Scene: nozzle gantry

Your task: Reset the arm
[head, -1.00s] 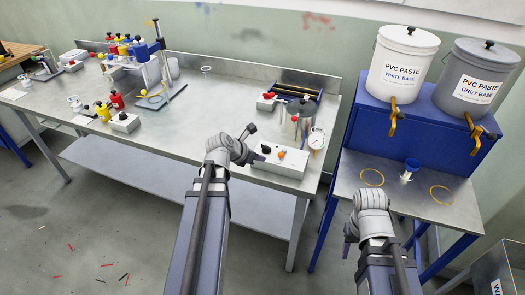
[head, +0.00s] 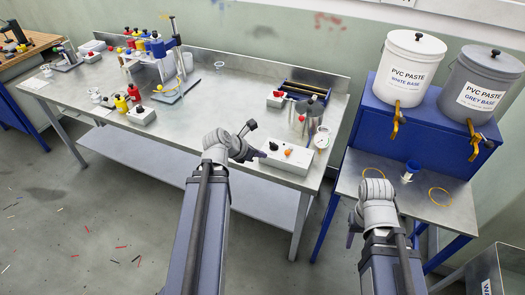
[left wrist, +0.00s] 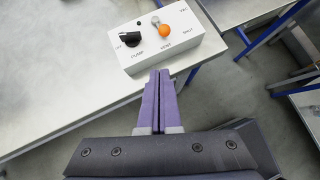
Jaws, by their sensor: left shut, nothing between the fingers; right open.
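My left gripper (head: 263,154) is shut and empty, its purple fingers pressed together in the left wrist view (left wrist: 159,75). It is just short of a white control box (head: 288,157), near the bench's front edge. Whether the fingers touch the box I cannot tell. My right gripper (head: 351,236) is open, hanging low in front of the blue stand's metal shelf; its fingers are small and partly hidden.
A long metal bench (head: 215,135) holds coloured bottles, a blue-framed rig and a metal pot (head: 307,120). Floor at left is clear apart from small scraps.

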